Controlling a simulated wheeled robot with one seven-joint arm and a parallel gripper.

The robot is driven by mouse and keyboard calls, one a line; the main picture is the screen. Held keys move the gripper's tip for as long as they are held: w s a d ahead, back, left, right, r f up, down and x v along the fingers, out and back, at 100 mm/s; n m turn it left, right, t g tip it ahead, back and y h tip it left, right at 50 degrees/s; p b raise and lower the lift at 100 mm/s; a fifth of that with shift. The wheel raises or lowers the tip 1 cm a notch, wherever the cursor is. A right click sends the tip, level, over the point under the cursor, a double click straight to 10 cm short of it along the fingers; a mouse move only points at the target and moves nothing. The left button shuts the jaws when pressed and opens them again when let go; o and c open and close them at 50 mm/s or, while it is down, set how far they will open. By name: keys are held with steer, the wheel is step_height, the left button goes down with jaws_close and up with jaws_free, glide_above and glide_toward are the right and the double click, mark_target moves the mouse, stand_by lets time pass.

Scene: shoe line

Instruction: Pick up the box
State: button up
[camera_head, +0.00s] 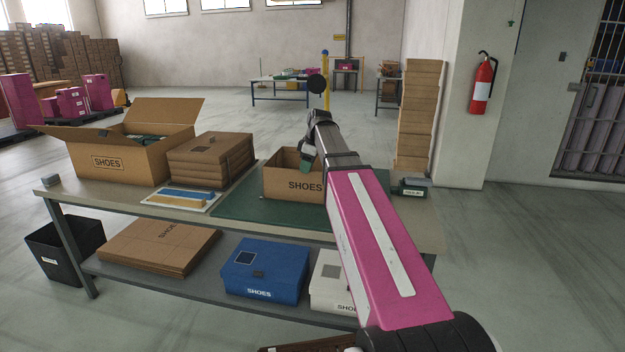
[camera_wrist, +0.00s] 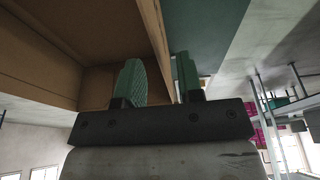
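An open-topped cardboard box (camera_head: 283,187) marked SHOES stands on the green mat (camera_head: 240,209) on the table. My gripper (camera_head: 308,158) is at the box's right part, pointing down at its rim; my pink arm hides the box's right end. In the wrist view, my gripper (camera_wrist: 160,82) has two green fingers spread apart. One box wall (camera_wrist: 152,30) runs between them, with one finger on the inner side and the other on the outer side, over the mat (camera_wrist: 200,35). A gap shows beside the wall, so the fingers do not look closed on it.
Left on the table are a larger open SHOES carton (camera_head: 120,160), stacked flat cardboard (camera_head: 212,155) and a tray (camera_head: 180,199). A small dark box (camera_head: 411,188) sits at the right. The lower shelf holds a blue box (camera_head: 263,272), a white box (camera_head: 330,285) and flat cardboard (camera_head: 155,248).

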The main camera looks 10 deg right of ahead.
steer(key=shift+x, duration=2.35)
steer(key=shift+d, duration=0.1)
jaws_close()
